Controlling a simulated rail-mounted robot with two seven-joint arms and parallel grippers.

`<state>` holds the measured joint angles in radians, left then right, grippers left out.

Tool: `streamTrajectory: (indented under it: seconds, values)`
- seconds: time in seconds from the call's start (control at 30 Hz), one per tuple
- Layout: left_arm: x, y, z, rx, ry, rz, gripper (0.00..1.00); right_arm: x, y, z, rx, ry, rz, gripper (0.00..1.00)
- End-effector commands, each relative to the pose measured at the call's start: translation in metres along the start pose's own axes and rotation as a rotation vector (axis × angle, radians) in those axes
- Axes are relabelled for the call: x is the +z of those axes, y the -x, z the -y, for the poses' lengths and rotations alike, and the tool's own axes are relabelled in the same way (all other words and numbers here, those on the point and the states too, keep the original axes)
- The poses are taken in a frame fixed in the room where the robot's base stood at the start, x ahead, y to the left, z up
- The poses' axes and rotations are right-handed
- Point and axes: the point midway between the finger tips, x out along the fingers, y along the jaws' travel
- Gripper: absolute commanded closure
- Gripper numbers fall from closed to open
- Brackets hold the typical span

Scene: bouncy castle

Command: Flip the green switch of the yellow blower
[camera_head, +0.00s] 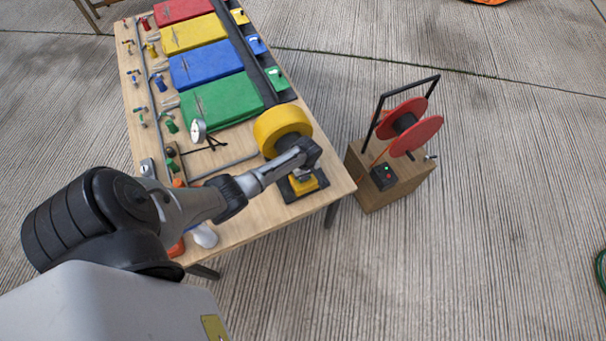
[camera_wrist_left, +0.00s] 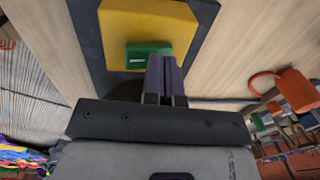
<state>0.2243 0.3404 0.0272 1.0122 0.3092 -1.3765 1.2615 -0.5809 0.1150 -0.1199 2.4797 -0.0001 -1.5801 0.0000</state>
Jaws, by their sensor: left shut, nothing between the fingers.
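The yellow blower (camera_head: 283,128) has a round yellow housing and stands at the near right corner of the wooden table. Its yellow switch box (camera_head: 304,184) sits on a dark base plate below the housing. In the left wrist view the yellow box (camera_wrist_left: 150,22) carries the green switch (camera_wrist_left: 146,56). My left gripper (camera_wrist_left: 166,62) is shut and empty, its fingertips at the right edge of the green switch; I cannot tell whether they touch it. In the head view my left gripper (camera_head: 304,168) is just above the switch box and hides the switch. My right gripper is not in view.
On the wooden table (camera_head: 239,229) lie red, yellow, blue and green (camera_head: 221,99) flat blocks, a gauge (camera_head: 198,130) and several small fittings. A wooden box with a red reel (camera_head: 416,136) stands on the ground to the right. The ground further right is mostly clear.

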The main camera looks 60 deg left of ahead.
Motion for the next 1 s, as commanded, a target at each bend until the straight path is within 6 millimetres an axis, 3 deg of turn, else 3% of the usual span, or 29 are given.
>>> streamTrajectory:
  seconds: [0.3, 0.7, 1.0]
  values:
    - [0.001, 0.043, 0.007, -0.001, -0.002, 0.0, 1.0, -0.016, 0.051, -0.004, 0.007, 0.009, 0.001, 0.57]
    - [0.001, 0.108, 0.028, 0.002, -0.002, -0.002, 1.0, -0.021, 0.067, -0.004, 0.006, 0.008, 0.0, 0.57]
    - [0.001, 0.128, 0.034, 0.001, -0.002, -0.001, 1.0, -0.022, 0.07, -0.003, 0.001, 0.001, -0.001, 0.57]
